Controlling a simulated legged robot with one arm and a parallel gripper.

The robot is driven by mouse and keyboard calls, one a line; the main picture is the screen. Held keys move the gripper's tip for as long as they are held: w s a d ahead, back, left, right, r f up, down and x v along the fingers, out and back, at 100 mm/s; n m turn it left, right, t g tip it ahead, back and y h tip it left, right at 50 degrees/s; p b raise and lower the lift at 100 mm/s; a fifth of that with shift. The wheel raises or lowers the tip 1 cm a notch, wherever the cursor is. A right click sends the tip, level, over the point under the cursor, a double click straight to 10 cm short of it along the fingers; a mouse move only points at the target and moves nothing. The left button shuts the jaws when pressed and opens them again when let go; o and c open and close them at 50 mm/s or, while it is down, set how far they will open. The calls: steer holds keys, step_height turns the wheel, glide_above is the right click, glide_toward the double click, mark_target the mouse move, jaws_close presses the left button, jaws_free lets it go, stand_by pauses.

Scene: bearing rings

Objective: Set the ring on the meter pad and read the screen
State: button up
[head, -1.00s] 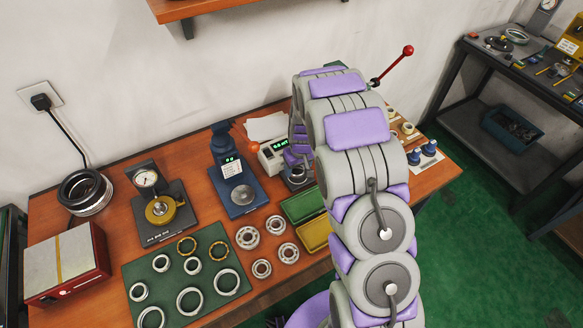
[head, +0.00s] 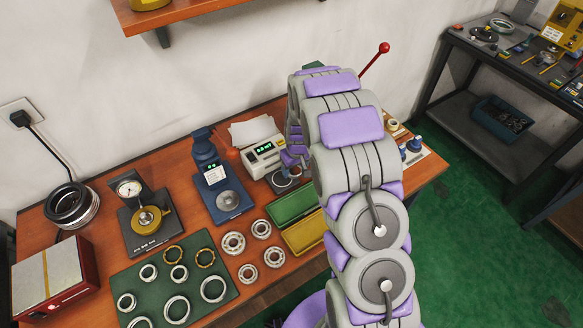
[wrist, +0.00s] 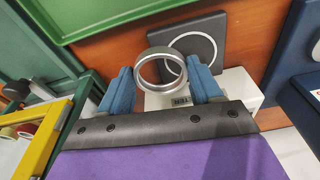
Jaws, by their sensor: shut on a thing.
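A silver ring (wrist: 161,67) is held between the two blue fingertips of my gripper (wrist: 160,84) in the wrist view. The dark square meter pad (wrist: 207,28) with a pale circle on it lies just behind the ring in that view, and the ring overlaps part of it. I cannot tell whether the ring touches the pad. The white meter body (wrist: 206,100) shows partly behind the fingers. In the head view the meter (head: 262,157) has a lit green screen (head: 264,148), its digits too small to read. My arm hides most of the gripper there.
A green tray (head: 291,205) and a yellow tray (head: 306,232) lie in front of the pad. A blue scale (head: 227,200) stands left of the meter. Several bearings (head: 234,243) and a green mat (head: 145,262) with rings fill the front. A red-knobbed lever (head: 383,47) rises behind.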

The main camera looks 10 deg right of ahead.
mark_target(283, 179)
steer(key=shift+a, duration=2.05)
steer(key=shift+d+f, duration=0.1)
steer(key=shift+d, duration=0.85)
steer(key=shift+a+f, duration=0.25)
steer(key=shift+a, duration=0.6)
steer(key=shift+d+f, duration=0.3)
steer(key=shift+d, duration=0.2)
steer(key=shift+a, duration=0.5)
steer(key=shift+d+f, duration=0.25)
steer(key=shift+f, duration=0.05)
steer(key=shift+a+f+p, duration=0.3)
steer(key=shift+a, duration=0.05)
steer(key=o, duration=1.1)
steer(key=shift+d, duration=0.1)
